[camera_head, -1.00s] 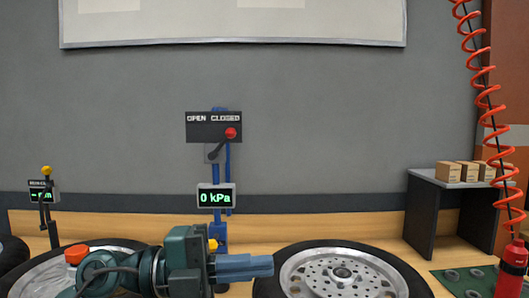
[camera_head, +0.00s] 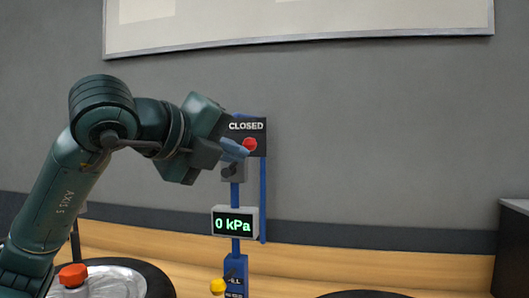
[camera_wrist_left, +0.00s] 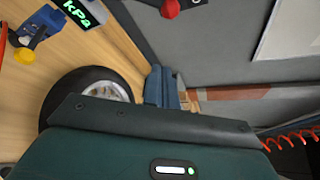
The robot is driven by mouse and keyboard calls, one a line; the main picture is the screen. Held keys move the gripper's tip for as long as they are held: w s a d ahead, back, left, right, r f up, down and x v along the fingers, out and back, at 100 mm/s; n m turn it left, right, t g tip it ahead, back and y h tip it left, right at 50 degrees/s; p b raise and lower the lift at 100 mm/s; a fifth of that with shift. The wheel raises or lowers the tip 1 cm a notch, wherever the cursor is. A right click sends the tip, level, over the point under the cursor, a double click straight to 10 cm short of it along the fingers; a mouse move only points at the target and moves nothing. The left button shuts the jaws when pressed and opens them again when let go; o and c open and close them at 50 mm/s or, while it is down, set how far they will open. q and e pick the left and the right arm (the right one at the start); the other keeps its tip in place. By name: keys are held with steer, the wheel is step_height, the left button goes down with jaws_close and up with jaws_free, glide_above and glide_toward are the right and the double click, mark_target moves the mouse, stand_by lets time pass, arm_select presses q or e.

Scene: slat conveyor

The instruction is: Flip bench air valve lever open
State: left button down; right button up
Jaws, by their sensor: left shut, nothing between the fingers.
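The air valve's lever has a red knob (camera_head: 250,145) at the CLOSED side of the dark sign plate (camera_head: 262,125). The OPEN side of the plate is hidden behind my left gripper. A display below reads 0 kPa (camera_head: 234,223). My left gripper (camera_head: 240,150) is shut and empty, its blue fingers just left of the knob; whether they touch it I cannot tell. In the left wrist view the shut fingers (camera_wrist_left: 163,87) show at the middle, and the red knob (camera_wrist_left: 170,8) is at the top edge. My right gripper is not in view.
The blue valve post (camera_head: 263,200) stands at the bench's back against the grey wall. A yellow knob (camera_head: 217,286) is low on the post. A wheel with a red cap (camera_head: 72,275) lies at lower left. Wall space right of the post is clear.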

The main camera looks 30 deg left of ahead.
arm_select(q)
steer(key=shift+s, duration=0.1)
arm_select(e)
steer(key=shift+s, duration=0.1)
arm_select(q)
steer(key=w+a+p, duration=0.1)
steer(key=w+p, duration=0.3)
steer(key=w, duration=0.5)
steer(key=shift+w+a+f, duration=0.25)
steer(key=shift+a+f, duration=0.05)
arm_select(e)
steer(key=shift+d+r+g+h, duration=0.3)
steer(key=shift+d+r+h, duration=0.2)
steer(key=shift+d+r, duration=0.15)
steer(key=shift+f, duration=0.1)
